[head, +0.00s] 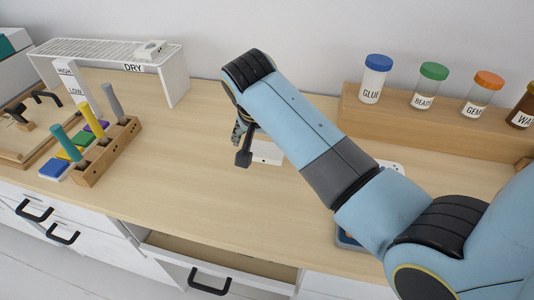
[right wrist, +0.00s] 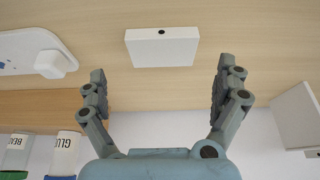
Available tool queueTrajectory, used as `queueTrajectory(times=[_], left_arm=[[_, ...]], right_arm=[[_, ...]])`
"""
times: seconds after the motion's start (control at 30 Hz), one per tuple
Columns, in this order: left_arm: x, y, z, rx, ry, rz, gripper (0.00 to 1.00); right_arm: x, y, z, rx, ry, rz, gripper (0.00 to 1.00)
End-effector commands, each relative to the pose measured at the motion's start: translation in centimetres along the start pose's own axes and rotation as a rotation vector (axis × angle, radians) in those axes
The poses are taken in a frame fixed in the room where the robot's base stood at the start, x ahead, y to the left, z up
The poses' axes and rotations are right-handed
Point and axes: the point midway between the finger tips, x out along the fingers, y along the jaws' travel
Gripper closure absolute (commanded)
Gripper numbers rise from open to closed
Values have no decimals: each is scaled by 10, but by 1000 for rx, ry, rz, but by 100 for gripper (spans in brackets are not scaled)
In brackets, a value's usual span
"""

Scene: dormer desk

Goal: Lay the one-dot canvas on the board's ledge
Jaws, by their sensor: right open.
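The one-dot canvas is a flat white block (right wrist: 161,48) with a single dark dot near its far edge. It lies on the desk, and in the head view only part of it (head: 268,153) shows beside my right arm. My right gripper (right wrist: 160,88) is open and empty, its two fingers apart on either side of the canvas's near end, not visibly touching it. In the head view the right gripper (head: 243,148) is partly hidden by its own arm. A white board with a raised block (right wrist: 40,58) shows at the wrist view's upper left; my arm mostly hides it in the head view.
Labelled jars (head: 428,88) stand on a wooden shelf (head: 420,125) at the back right. A white DRY rack (head: 178,80) stands at the back left, with a wooden peg block (head: 108,150) in front. A drawer (head: 215,262) is open at the front.

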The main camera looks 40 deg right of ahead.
Motion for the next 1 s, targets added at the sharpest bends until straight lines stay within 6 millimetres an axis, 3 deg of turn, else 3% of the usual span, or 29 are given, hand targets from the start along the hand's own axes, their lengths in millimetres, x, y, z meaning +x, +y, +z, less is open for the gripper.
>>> queueTrajectory(times=[0.2, 0.4, 0.7, 1.0], left_arm=[[3, 5, 22, -1, -31, 5, 60], [8, 8, 23, -2, -32, 8, 60], [8, 8, 12, -3, -17, 9, 60], [8, 7, 13, -2, -17, 7, 60]], right_arm=[[24, -1, -3, -1, 1, 1, 0], [52, -2, -4, 0, 0, 0, 0], [56, -2, -4, 1, 0, -1, 1], [56, -2, -4, 1, 0, -1, 41]])
